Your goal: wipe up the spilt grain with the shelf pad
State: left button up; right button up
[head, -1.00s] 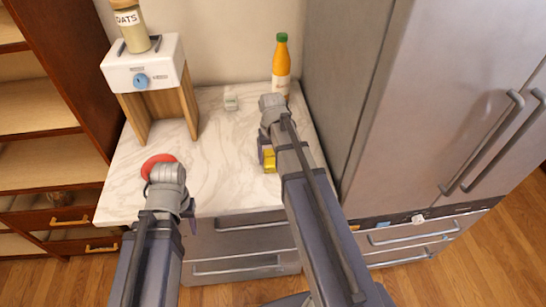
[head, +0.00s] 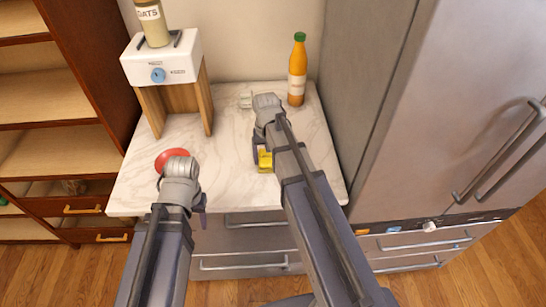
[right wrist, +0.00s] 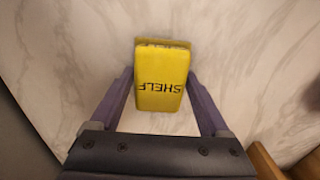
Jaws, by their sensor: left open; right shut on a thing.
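The yellow shelf pad (head: 265,161), marked "SHELF" in the right wrist view (right wrist: 160,70), is between the fingers of my right gripper (right wrist: 161,92), which is shut on it. In the head view my right gripper (head: 260,155) is over the middle of the marble counter, its fingers partly hidden by the arm. My left gripper (head: 201,199) is open near the counter's front edge, close to a round red thing (head: 170,158) partly behind it. I cannot make out spilt grain in either view; my arms hide part of the counter.
A white dispenser on wooden legs (head: 160,57) holds an oats jar (head: 152,22) at the back left. An orange bottle (head: 297,72) and a small pale item (head: 245,101) stand at the back. A fridge (head: 440,100) bounds the right, open shelves (head: 55,95) the left.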

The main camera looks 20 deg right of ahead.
aim_at(253, 164)
jog(key=shift+w+a, duration=0.25)
jog(key=shift+a, duration=0.55)
jog(key=shift+w+a, duration=0.3)
jog(key=shift+a, duration=0.55)
jog(key=shift+w+a, duration=0.25)
jog(key=shift+a, duration=0.55)
notch_tip(253, 164, up, 6)
jog(key=p, duration=0.6)
jog(key=shift+d, duration=0.1)
notch_tip(253, 164, up, 3)
jog(key=p, duration=0.3)
jog(key=shift+s, duration=0.1)
